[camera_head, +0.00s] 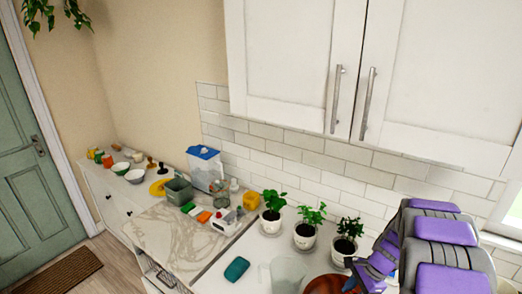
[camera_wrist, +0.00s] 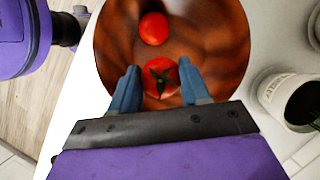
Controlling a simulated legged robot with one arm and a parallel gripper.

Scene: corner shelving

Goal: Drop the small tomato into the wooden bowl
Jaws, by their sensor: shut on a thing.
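The wooden bowl (camera_wrist: 225,45) is reddish brown and fills the upper middle of the wrist view. A small part of the bowl (camera_head: 322,285) shows at the bottom edge of the head view. My gripper (camera_wrist: 160,72) is shut on a small red tomato (camera_wrist: 161,88) with a green stem star, held between its two blue fingers and seen against the bowl's inside. A second red tomato (camera_wrist: 154,28) lies in the bowl, beyond the held one. In the head view, my arm hides the right part of the bowl and the held tomato cannot be made out.
Potted plants (camera_head: 304,235) stand along the tiled wall behind the bowl. One white pot (camera_wrist: 290,100) is close to the bowl's right. A clear glass container (camera_head: 287,275) stands left of the bowl, with a teal item (camera_head: 236,269) farther left. Cabinets (camera_head: 295,60) hang above.

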